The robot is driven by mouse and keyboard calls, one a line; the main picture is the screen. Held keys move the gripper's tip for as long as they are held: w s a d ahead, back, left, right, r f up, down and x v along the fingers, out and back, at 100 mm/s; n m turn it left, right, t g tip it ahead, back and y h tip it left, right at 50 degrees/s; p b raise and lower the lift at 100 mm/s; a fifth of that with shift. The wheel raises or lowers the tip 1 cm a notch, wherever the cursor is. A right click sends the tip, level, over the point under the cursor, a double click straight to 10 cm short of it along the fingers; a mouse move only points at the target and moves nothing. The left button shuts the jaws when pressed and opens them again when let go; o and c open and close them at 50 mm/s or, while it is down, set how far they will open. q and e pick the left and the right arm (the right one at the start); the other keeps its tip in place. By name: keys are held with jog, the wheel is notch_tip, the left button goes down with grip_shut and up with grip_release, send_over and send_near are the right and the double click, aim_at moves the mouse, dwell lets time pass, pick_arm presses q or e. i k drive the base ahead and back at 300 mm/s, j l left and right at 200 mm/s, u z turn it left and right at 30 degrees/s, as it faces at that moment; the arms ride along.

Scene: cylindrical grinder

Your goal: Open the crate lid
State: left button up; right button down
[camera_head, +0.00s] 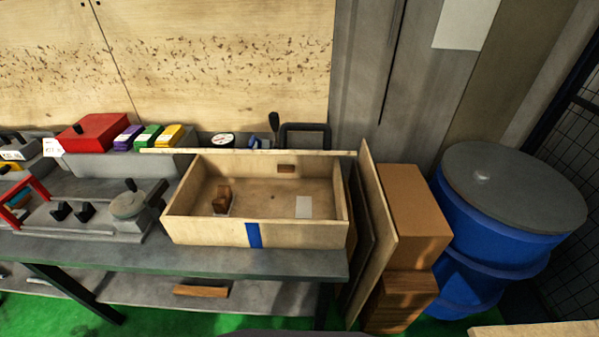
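A pale wooden crate (205,232) with a blue stripe on its front sits on the right end of the grey workbench. Its top is uncovered and I see its floor. A brown wooden piece (222,200) and a white card (303,207) lie inside, with a small brown block (286,168) by the back wall. A thin pale board (250,152) runs along the back rim and sticks out past the left corner. It looks like the lid seen edge-on, but I cannot tell how it is joined. Neither of my grippers is in view.
A grey workbench (215,259) carries a red box (93,132) and small coloured boxes (148,138) left of the crate. Upright boards (377,230), stacked brown boxes (415,215) and a blue barrel (490,230) stand to the right. Green floor shows below.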

aim_at(223, 142)
jog(key=k+j, duration=0.8)
jog(key=j, duration=0.15)
